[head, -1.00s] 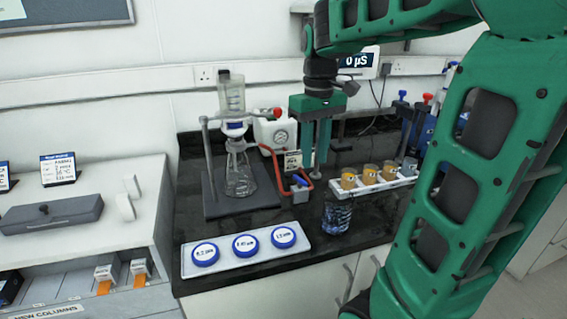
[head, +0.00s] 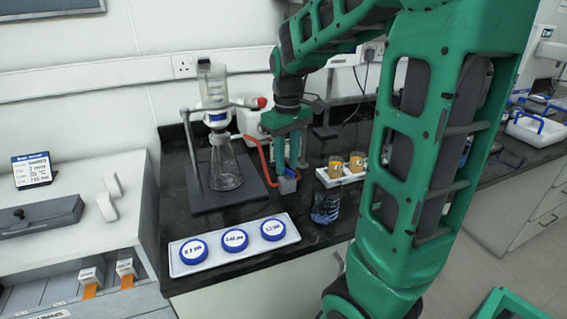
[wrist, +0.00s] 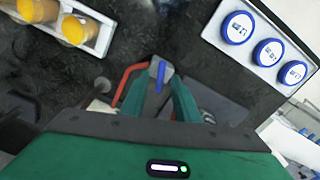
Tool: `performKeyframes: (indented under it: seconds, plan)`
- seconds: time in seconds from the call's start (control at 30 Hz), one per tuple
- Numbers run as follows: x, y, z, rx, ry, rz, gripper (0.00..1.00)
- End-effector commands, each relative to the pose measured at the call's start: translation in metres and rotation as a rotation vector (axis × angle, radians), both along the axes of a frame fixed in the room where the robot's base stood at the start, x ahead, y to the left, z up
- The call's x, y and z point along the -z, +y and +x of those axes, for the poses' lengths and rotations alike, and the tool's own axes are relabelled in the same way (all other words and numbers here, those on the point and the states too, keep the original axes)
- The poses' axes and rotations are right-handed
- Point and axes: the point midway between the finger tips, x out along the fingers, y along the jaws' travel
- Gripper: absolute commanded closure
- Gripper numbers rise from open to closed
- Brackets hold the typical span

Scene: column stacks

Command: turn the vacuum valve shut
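The vacuum valve is a small grey block (head: 287,186) on the bench, joined to red tubing (head: 262,160). Its blue handle (wrist: 160,76) shows in the wrist view; in the head view my fingers hide it. My gripper (head: 290,163) points down just over the valve. In the wrist view my gripper (wrist: 160,92) is open, with one finger on each side of the blue handle. A gap shows between the fingers and the handle. The red tubing (wrist: 124,80) also shows beside the left finger in the wrist view.
A flask (head: 226,165) with a filter funnel stands on a dark base left of the valve. A tray (head: 218,262) of blue-rimmed discs lies in front. A blue-tinted beaker (head: 325,208) and a rack of amber jars (head: 336,166) stand close on the right.

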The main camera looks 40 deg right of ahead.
Motion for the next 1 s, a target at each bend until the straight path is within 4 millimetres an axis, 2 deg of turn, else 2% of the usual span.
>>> performKeyframes:
  seconds: [0.33, 0.37, 0.47, 0.5, 0.77, 1.0]
  plan:
    - [0.0047, 0.0, -0.0003, 0.0, 0.0, 0.0, 0.72]
    - [0.0047, 0.0, -0.0003, 0.0, 0.0, 0.0, 0.74]
    - [0.0046, 0.0, -0.0003, 0.0, 0.0, 0.0, 0.98]
    - [0.0046, 0.0, -0.0003, 0.0, 0.0, 0.0, 1.0]
    - [0.0044, -0.0002, -0.0003, 0.043, 0.0, 0.0, 1.0]
    - [0.0043, -0.0003, -0.0002, 0.246, 0.0, 0.0, 1.0]
